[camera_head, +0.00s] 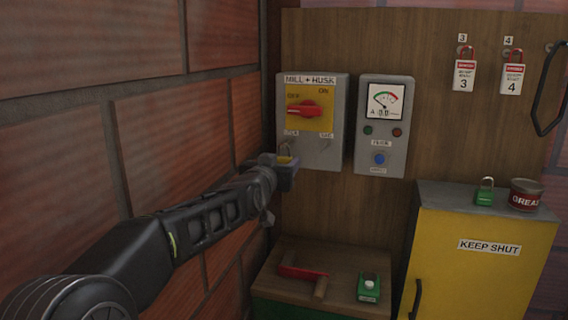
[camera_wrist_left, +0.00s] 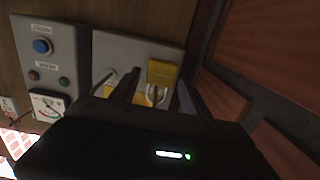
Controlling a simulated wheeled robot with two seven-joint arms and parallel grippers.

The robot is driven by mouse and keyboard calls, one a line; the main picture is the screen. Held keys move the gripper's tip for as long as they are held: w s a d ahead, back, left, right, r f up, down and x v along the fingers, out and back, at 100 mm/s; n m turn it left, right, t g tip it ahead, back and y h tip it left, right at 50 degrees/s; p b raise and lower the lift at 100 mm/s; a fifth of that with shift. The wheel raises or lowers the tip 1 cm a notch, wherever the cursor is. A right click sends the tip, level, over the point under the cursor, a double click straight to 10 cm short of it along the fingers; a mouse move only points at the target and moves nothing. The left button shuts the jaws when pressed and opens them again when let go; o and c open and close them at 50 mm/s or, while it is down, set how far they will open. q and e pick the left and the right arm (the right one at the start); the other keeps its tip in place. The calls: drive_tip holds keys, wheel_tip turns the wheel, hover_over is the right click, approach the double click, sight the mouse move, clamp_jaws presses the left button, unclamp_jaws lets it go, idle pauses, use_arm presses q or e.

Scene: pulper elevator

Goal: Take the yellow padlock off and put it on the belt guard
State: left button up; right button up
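A yellow padlock (camera_head: 285,159) hangs by its grey shackle at the lower left of the grey MILL + HUSK switch box (camera_head: 334,112). It also shows in the left wrist view (camera_wrist_left: 162,73), with its body and shackle clear. My left gripper (camera_head: 284,172) is at the padlock, partly covering it in the head view. In the left wrist view its dark fingers (camera_wrist_left: 156,88) stand apart on either side of the padlock, with a visible gap. A yellow cabinet (camera_head: 480,278) labelled KEEP SHUT stands at right; I cannot tell if it is the belt guard. My right gripper is not in view.
A green padlock (camera_head: 485,191) and a grease tin (camera_head: 525,195) stand on the cabinet. A meter box (camera_head: 383,150) is beside the switch box. Tags and red padlocks hang upper right. Brick wall borders my left arm.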

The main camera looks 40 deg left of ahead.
use_arm(q)
clamp_jaws()
idle(0.3)
drive_tip(key=shift+r, duration=0.1)
drive_tip(key=b+v, duration=0.7)
drive_tip(key=v, duration=1.1)
drive_tip(key=shift+d+r, duration=0.1)
idle(0.5)
